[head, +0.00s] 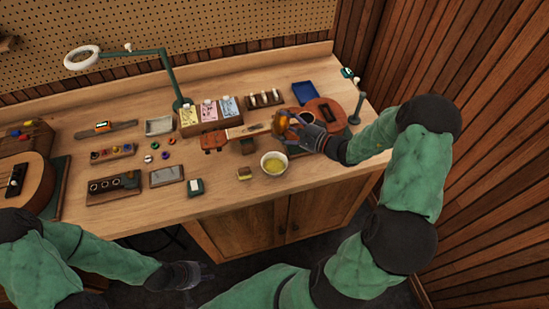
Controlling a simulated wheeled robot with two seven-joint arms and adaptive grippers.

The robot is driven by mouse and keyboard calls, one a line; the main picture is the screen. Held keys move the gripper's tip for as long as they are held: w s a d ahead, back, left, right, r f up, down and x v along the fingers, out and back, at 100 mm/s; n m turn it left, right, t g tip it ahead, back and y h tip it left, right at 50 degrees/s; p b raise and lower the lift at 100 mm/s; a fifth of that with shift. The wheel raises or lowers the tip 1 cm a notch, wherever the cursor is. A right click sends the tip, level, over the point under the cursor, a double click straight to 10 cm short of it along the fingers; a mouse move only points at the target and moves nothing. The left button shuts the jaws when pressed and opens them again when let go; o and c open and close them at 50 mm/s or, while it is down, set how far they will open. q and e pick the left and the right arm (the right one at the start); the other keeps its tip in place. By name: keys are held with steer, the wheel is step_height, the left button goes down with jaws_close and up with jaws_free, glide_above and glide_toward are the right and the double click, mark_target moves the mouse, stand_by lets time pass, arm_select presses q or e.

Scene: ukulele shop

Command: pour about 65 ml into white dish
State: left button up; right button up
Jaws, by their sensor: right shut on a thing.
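The white dish (263,164) stands near the front edge of the bench, with yellow liquid (274,165) in it. My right gripper (298,129) is shut on an amber container (281,123), up and slightly right of the dish in the picture. The container looks tilted; the fingers hide part of it, and its liquid level cannot be made out. No stream shows between it and the dish. My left gripper (200,274) hangs low in front of the bench, away from the dish; it is too dark to tell how its fingers stand.
A ukulele (322,110) lies behind the container. A lamp (170,75), card boxes (208,112) and a blue tray (304,92) stand behind.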

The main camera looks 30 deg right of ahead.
steer(key=m+p, duration=0.1)
steer(key=r+g+p, duration=0.1)
steer(key=p, duration=0.1)
steer(key=shift+s+a+m, duration=0.15)
steer(key=shift+m, duration=0.25)
steer(key=shift+m+g+p, duration=0.3)
steer(key=shift+m+p, duration=0.1)
steer(key=shift+p, duration=0.05)
steer(key=shift+a, duration=0.1)
